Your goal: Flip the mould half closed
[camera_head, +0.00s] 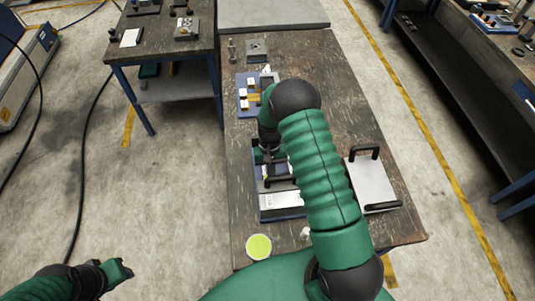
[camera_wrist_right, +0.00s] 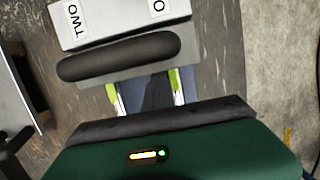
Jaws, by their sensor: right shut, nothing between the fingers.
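A pale metal block (camera_head: 281,200), apparently a mould half, lies in a blue-edged fixture (camera_head: 283,215) at the table's middle front. In the right wrist view the block (camera_wrist_right: 120,15) shows the label "TWO" and part of another label. A thick black bar handle (camera_wrist_right: 120,57) runs along its near side. My right gripper (camera_head: 267,165) is over the far part of the fixture, partly hidden by my own arm.
A metal plate (camera_head: 370,184) with two black handles lies at the right. A yellow-green round dish (camera_head: 259,247) stands at the front edge. A blue tray (camera_head: 243,96) with small blocks and a small metal plate (camera_head: 256,50) are farther back. The right rear tabletop is clear.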

